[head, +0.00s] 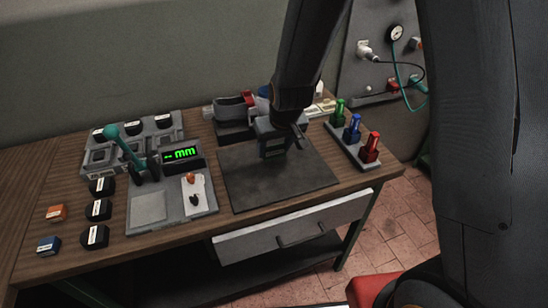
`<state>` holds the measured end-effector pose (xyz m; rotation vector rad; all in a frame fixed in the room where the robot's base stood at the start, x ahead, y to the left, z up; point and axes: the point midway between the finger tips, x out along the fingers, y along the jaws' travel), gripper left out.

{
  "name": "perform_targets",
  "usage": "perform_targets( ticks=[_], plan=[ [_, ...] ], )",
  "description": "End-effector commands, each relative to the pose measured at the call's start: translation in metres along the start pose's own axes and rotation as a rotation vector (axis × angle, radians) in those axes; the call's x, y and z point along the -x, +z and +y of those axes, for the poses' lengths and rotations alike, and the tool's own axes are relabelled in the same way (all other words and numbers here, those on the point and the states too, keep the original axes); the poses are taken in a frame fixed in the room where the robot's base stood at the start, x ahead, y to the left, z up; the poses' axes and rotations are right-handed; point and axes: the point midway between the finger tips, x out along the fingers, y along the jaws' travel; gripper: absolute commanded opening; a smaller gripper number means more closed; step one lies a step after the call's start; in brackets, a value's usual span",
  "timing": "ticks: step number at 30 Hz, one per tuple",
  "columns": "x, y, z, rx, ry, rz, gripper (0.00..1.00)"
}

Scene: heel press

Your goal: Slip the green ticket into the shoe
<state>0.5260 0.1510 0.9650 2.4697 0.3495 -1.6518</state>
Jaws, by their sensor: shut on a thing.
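My gripper (297,138) is over the back part of the dark mat (280,186), pointing down. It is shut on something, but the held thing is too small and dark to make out. I cannot pick out the green ticket.
A rack with green (339,112), blue (353,128) and red (371,148) bottle-like pieces stands at the right. A lever press (150,205) with a lit display (181,154) is at the left, among several labelled black pieces. The mat's front is clear.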

Motion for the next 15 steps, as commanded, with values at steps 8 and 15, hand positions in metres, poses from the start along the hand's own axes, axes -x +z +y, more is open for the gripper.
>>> perform_targets(
  ticks=[8, 15],
  plan=[
    [-0.026, 0.01, -0.001, 0.003, 0.0, 0.0, 0.33],
    [-0.034, 0.014, -0.001, 0.002, 0.0, 0.0, 0.33]
  ],
)
